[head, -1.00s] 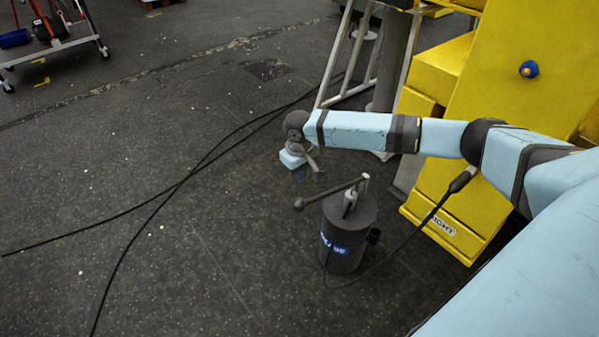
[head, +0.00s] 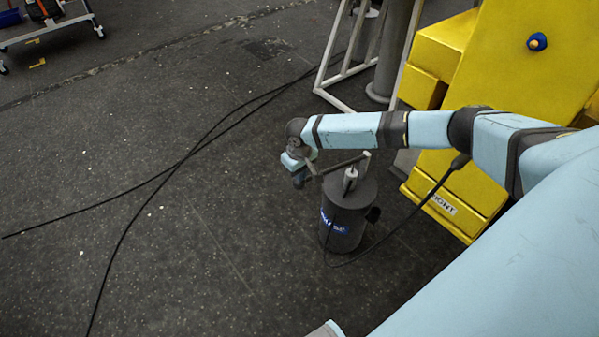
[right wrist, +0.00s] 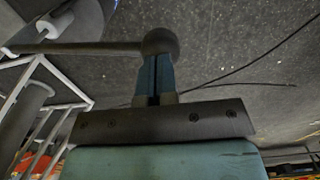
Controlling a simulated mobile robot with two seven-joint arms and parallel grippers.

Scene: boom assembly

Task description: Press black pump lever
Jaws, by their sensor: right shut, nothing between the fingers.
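The black pump (head: 343,229) is a dark upright cylinder on the floor with a blue label. Its lever (head: 342,165) runs left from a light post on top, sloping slightly down. In the right wrist view, the lever rod (right wrist: 95,48) ends in the dark knob (right wrist: 160,42), right at the tips of my right gripper (right wrist: 154,62). The fingers are shut with nothing between them. I cannot tell whether they touch the knob. My left gripper is not seen.
A yellow structure (head: 490,85) stands right of the pump, with a white frame (head: 335,65) behind. A black hose (head: 415,215) lies by the pump, and long black cables (head: 150,190) cross the floor. A cart (head: 55,30) is at the far left. The left floor is mostly clear.

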